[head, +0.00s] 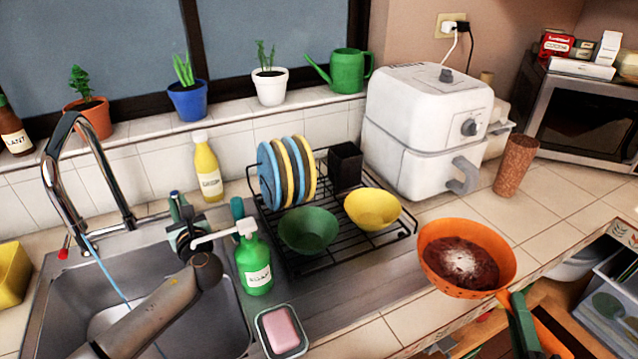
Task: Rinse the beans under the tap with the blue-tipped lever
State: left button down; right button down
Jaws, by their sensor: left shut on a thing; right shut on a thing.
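The orange colander (432,279) holds dark red beans (462,262) with a pale patch on top, over the counter's front edge at right. My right gripper (514,300) is shut on its near right rim. The chrome tap (100,160) stands at the left, and a thin bluish stream (104,268) runs from its spout into the sink (225,318). A red-tipped lever (65,246) sticks out on its left.
A green soap bottle (254,262) and a pink soap in a dish (283,329) stand right of the sink. A dish rack (320,252) with plates and bowls lies between sink and colander. A white air fryer (425,125) stands behind. Bare counter (385,325) lies in front.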

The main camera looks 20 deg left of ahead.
pick_arm(q)
jog(key=c, duration=0.8)
grip_release()
jog(key=shift+c, duration=0.2)
